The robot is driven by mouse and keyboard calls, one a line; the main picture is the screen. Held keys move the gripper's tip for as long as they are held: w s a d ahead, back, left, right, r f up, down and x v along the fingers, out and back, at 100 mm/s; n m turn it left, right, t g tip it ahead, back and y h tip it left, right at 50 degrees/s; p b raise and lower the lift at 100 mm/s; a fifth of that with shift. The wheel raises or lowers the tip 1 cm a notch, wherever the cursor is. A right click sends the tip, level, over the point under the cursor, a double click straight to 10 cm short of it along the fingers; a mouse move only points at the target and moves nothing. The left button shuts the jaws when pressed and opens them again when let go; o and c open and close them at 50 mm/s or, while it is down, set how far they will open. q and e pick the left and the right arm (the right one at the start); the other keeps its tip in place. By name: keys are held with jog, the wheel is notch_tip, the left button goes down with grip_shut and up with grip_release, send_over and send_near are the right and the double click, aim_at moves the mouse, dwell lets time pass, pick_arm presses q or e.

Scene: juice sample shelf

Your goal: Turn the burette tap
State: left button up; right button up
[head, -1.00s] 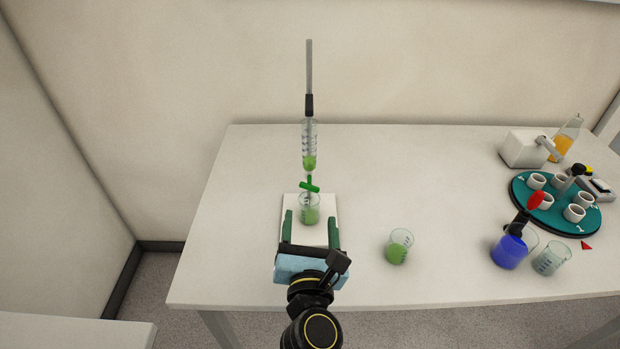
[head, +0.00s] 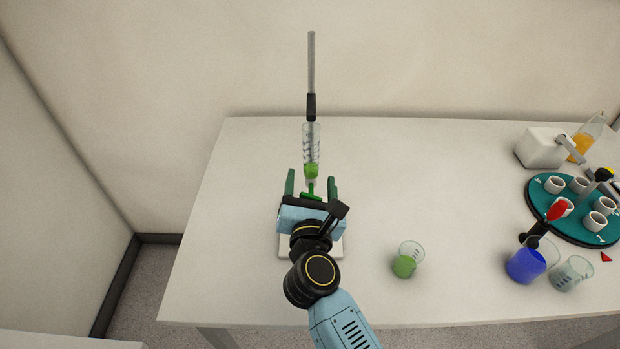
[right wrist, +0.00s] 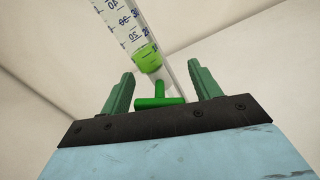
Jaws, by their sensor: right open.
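The burette (head: 312,145) stands upright at the back of the table, with green liquid in its lower part. Its green tap (head: 311,194) sits just below. My right gripper (head: 311,180) is open, with one green finger on each side of the burette's lower end. In the right wrist view the tap (right wrist: 160,102) shows between the fingers, close to the palm, its crossbar lying level. The fingers look apart from it. The beaker under the tap is hidden behind my gripper. My left gripper is not in view.
A white base plate (head: 285,247) shows under my arm. A beaker of green liquid (head: 407,262) stands to the right. The table's left part is clear.

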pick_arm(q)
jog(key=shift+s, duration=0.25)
pick_arm(e)
jog(key=shift+s, duration=0.1)
jog(key=shift+c, duration=0.6)
jog(key=c, duration=0.9)
jog(key=shift+o, duration=0.3)
jog(key=n+p, duration=0.2)
jog(key=shift+r+n, duration=0.2)
jog(key=shift+n, duration=0.1)
jog(key=shift+f+n+p, duration=0.1)
jog(key=shift+n+p, duration=0.55)
jog(key=shift+n, duration=0.45)
jog(key=shift+f+n, duration=0.1)
jog(key=shift+n, duration=0.2)
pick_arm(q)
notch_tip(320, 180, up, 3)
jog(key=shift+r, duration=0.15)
